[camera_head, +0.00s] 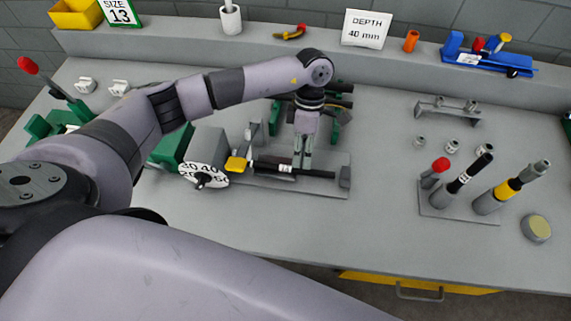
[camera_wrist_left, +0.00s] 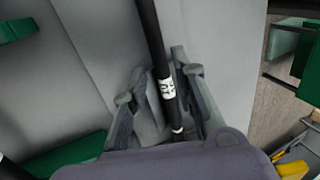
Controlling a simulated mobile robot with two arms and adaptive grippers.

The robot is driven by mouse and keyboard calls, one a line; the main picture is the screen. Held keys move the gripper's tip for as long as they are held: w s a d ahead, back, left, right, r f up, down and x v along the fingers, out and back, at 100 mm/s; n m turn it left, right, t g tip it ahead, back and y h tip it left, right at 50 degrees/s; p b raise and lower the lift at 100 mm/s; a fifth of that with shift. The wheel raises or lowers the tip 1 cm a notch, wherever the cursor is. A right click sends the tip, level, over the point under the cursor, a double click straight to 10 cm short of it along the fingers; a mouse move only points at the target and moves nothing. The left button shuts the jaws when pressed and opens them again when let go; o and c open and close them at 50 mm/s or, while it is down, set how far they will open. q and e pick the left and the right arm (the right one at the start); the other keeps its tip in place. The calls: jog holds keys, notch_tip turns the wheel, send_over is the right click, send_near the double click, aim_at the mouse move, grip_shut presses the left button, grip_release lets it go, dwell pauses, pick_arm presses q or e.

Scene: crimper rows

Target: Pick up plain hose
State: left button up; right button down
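A black hose (camera_head: 268,167) with a white printed label and no coloured band lies across the grey plate in front of the crimper; I take it as the plain hose. In the left wrist view the hose (camera_wrist_left: 166,88) runs between my left gripper's fingers. My left gripper (camera_head: 301,164) points down over the hose, and its fingers (camera_wrist_left: 160,92) stand apart on either side with a gap showing on the left. The wrist housing hides the hose's lower end. My right gripper is not in view.
The crimper's numbered dial (camera_head: 205,177) is left of the hose. A depth sign (camera_head: 365,29) stands on the back ledge. The bench's front middle is clear.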

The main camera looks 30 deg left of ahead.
pick_arm(q)
jog(key=shift+p+x, duration=0.4)
jog(key=shift+x, duration=1.25)
jog(key=shift+w+d, duration=0.1)
jog(key=shift+d, duration=0.05)
grip_shut()
